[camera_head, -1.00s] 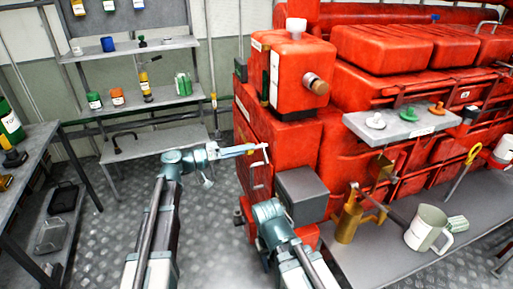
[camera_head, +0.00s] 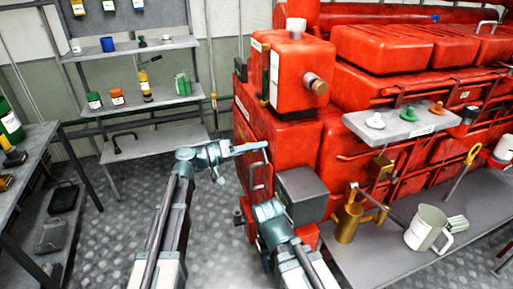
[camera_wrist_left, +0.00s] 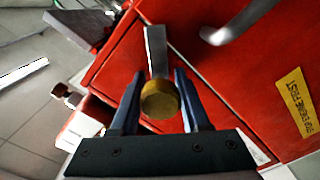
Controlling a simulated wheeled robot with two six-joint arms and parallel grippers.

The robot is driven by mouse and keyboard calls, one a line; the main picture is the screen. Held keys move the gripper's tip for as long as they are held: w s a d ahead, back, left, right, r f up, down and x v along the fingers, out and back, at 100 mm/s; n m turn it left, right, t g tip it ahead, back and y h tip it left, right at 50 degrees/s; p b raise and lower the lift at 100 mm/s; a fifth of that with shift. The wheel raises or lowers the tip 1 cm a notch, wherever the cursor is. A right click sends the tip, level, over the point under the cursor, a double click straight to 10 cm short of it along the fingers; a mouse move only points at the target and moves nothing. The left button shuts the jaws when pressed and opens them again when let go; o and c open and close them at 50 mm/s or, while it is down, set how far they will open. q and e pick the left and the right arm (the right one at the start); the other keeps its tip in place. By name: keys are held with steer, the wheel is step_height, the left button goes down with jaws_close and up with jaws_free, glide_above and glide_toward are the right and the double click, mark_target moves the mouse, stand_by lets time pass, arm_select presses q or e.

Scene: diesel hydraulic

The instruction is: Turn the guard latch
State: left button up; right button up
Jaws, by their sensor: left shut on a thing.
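The guard latch shows in the left wrist view as a round brass hub (camera_wrist_left: 160,101) with a flat grey metal bar (camera_wrist_left: 155,48) reaching up from it, in front of the red guard panel (camera_wrist_left: 240,85). My left gripper (camera_wrist_left: 157,88) has one dark finger on each side of the latch and is shut on it. In the head view my left gripper (camera_head: 262,147) is at the left face of the red machine, and it hides most of the latch. My right arm stands in front of the machine, but its gripper fingers do not show.
A grey box (camera_head: 302,195) sits by the machine's lower front, close to my right arm. A metal handle (camera_wrist_left: 240,22) is right of the latch. A bench (camera_head: 380,262) with a white mug (camera_head: 425,228) is at right. Shelves (camera_head: 150,98) stand at back left.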

arm_select(q)
jaws_close()
steer(key=n, duration=0.3)
steer(key=shift+n, duration=2.5)
steer(key=o, duration=0.9)
jaws_free()
steer(key=v, duration=1.4)
